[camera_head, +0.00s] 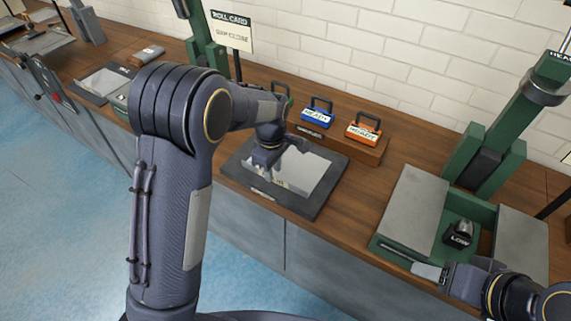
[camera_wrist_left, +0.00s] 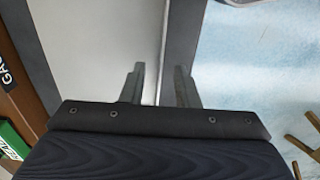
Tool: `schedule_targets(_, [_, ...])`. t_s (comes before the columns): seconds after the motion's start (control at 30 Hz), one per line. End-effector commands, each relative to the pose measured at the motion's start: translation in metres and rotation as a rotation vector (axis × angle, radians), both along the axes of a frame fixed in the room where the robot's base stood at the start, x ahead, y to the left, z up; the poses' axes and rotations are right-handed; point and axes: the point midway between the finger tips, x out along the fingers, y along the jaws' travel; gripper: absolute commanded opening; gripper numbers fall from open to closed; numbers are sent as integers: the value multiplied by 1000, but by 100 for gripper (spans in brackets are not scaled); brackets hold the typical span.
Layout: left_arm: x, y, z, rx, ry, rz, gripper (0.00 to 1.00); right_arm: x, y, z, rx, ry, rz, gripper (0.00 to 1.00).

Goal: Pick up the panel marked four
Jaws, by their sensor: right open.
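A pale grey panel (camera_head: 312,165) lies on a dark framed tray (camera_head: 313,208) on the wooden bench in the head view. A small mark on its near part is too blurred to read as a number. My left gripper (camera_head: 268,174) points down over the panel's left part. In the left wrist view, the pale panel (camera_wrist_left: 105,45) lies below, and my left gripper's fingers (camera_wrist_left: 161,82) are apart on either side of its edge, with no visible grip. My right gripper (camera_head: 418,266) is open and empty at the front of a green fixture (camera_head: 385,246) at the right.
Behind the tray, a blue tagged block (camera_head: 317,112) and an orange tagged block (camera_head: 363,130) stand on a wooden ledge; a green one is partly hidden by my left arm. The fixture has grey plates (camera_head: 411,211) and a dark weight (camera_head: 459,233). Bench runs left.

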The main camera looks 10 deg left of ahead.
Motion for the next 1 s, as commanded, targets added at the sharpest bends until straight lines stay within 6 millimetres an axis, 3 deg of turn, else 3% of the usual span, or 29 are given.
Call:
schedule_targets(0.1, [-1,0,-11,0,2,0,28,0,0,1,0,0,0,55])
schedule_targets(0.33, [0,0,-12,-1,0,0,28,0,0,1,0,0,0,55])
schedule_targets(0.57, [0,0,-12,-1,0,0,0,0,0,1,0,0,0,55])
schedule_targets(1.0, [0,0,-11,-2,-2,0,0,0,0,1,0,0,0,55])
